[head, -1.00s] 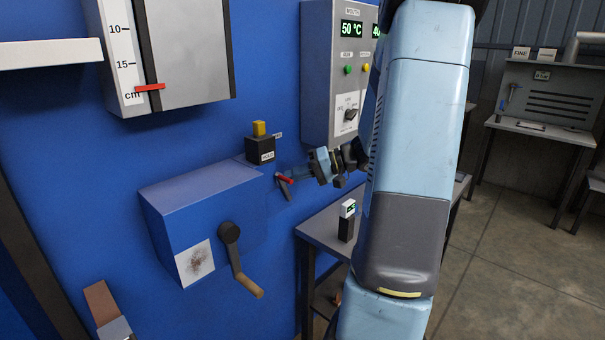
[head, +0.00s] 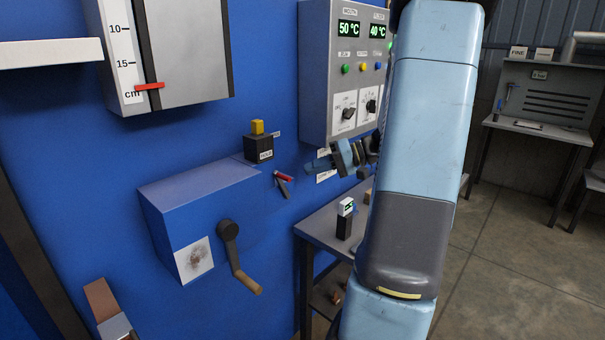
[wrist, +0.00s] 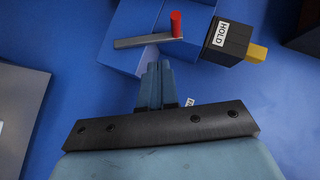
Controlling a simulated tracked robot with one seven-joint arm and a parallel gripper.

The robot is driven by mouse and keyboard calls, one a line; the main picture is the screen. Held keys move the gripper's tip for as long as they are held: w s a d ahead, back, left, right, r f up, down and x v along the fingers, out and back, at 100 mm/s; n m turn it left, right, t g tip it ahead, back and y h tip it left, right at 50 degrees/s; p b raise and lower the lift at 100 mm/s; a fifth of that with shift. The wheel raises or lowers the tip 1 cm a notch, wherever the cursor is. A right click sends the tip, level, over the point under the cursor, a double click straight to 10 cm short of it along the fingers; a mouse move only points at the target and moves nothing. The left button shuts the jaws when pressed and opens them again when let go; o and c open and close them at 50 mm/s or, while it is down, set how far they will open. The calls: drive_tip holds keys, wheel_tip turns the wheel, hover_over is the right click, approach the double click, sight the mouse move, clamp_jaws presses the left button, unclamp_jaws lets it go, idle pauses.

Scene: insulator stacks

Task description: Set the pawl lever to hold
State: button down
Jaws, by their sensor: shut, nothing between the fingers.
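The pawl lever is a grey bar (wrist: 146,42) with a red grip (wrist: 176,24) at one end. In the wrist view the grip end points toward a black block (wrist: 228,38) labelled HOLD with a yellow top, apart from it. In the head view the lever's red grip (head: 284,177) is at its upper end on the blue wall, below right of the HOLD block (head: 259,148). My gripper (head: 318,165) is right of the lever, clear of it. In the wrist view its fingers (wrist: 155,68) are together and empty, short of the bar.
A blue box with a hand crank (head: 238,258) juts out left of the lever. A grey control panel (head: 320,85) hangs above my gripper. A small table (head: 318,236) with a little display device (head: 345,218) stands below. Small white labels (head: 326,176) are on the wall.

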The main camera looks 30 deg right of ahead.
drive_tip(key=shift+v, duration=1.85)
drive_tip(key=shift+w, duration=0.1)
drive_tip(key=s+a+r+n+g+h, duration=0.15)
drive_tip(key=s+a+g+h, duration=0.45)
drive_tip(key=a, duration=0.9)
drive_tip(key=s+a+r+t+h, duration=0.2)
drive_tip(key=s+h, duration=0.1)
drive_tip(key=s, duration=0.4)
drive_tip(key=s+a+r+t+h, duration=0.2)
drive_tip(key=s+r+h, duration=0.1)
drive_tip(key=s, duration=0.3)
drive_tip(key=shift+s+a+r, duration=0.2)
drive_tip(key=shift+s+a, duration=0.15)
